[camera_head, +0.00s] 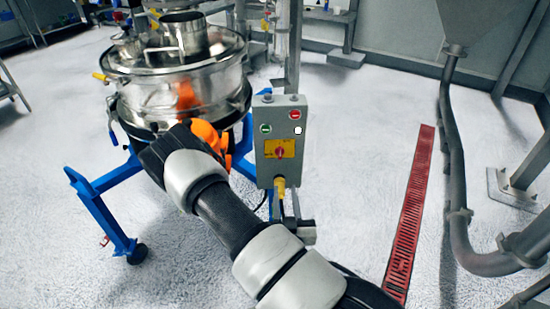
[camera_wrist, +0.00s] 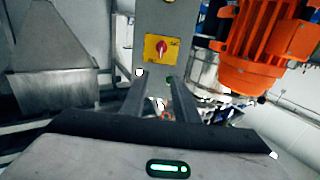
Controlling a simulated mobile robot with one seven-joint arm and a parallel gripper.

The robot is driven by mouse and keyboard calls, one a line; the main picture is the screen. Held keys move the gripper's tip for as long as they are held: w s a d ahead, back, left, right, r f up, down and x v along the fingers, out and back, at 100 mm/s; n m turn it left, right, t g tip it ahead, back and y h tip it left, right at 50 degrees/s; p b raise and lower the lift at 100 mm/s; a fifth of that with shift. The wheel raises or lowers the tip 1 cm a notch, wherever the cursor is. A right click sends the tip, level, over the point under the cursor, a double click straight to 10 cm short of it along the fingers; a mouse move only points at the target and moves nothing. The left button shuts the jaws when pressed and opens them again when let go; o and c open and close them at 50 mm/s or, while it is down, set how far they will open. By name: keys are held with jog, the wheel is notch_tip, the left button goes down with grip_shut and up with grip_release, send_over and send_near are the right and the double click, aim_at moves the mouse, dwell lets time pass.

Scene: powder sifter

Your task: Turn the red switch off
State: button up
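The red switch (camera_head: 280,152) is a small knob on a yellow plate (camera_head: 271,147) on the front of a grey control box (camera_head: 263,173). In the wrist view the red switch (camera_wrist: 161,47) shows clear of the fingers, above their tips, and its ridge looks roughly upright there.
The box also carries a red button (camera_head: 295,115), a green button (camera_head: 265,128) and a white one (camera_head: 298,131). A steel sifter (camera_head: 190,92) on a blue frame (camera_head: 107,215) stands left. The orange motor (camera_wrist: 262,45) is close on the right in the wrist view. Pipework (camera_head: 458,190) stands right.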

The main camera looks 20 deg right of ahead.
aim_at(280, 150)
jog(key=b+x, duration=0.2)
jog(key=x, duration=1.5)
jog(key=shift+w, duration=0.15)
grip_shut()
